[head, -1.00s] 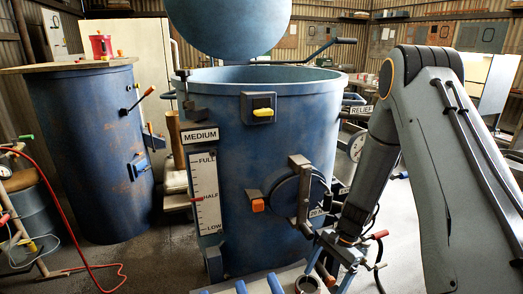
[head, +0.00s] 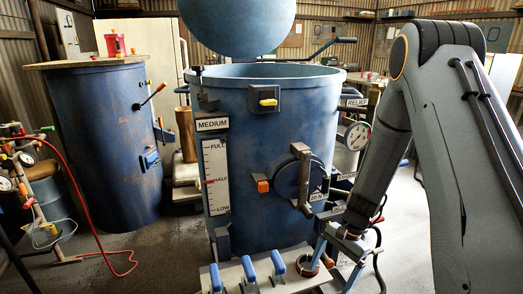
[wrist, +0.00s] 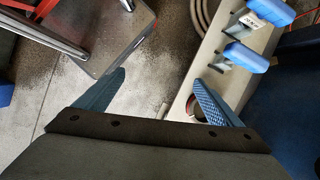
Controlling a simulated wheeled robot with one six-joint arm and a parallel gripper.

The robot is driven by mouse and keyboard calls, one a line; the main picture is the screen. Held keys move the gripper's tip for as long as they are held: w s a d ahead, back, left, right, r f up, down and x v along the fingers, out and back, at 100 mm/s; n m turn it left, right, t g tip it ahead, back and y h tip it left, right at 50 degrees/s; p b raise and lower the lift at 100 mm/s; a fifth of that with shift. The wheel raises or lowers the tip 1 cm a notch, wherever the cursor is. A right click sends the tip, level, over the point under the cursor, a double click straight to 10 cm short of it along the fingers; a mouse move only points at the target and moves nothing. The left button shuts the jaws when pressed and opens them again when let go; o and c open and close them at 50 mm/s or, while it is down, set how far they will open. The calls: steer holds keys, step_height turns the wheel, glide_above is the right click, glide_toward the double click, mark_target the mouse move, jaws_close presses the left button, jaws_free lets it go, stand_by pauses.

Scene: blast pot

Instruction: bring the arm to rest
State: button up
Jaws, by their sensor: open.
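My arm comes down from the right in the head view, in front of the right side of the blue blast pot (head: 285,130). My gripper (head: 335,262) points down, low beside the blue-handled bench. In the wrist view my gripper (wrist: 158,82) has its two blue fingers wide apart with nothing between them but floor and the bench edge. The right finger overlaps a dark red-rimmed round opening in the bench; I cannot tell whether they touch.
The pale bench (head: 235,275) carries several blue handles, also in the wrist view (wrist: 245,57). A pressure gauge (head: 357,136) sticks out behind my arm. A blue drum (head: 105,150) stands left, with a red hose (head: 85,205) on the floor. Floor between is clear.

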steer(key=s+r+n+t+h, duration=0.1)
steer(key=s+r+n, duration=0.4)
steer(key=r, duration=0.4)
steer(key=s+a+r+n+t+h, duration=0.1)
steer(key=s+r+n+t+h, duration=0.1)
steer(key=s+r+n, duration=0.3)
steer(key=shift+s+a+r+n, duration=0.15)
steer(key=shift+s+r+n, duration=0.25)
steer(key=shift+s+r, duration=1.85)
steer(key=shift+w+r, duration=0.5)
steer(key=shift+w, duration=0.05)
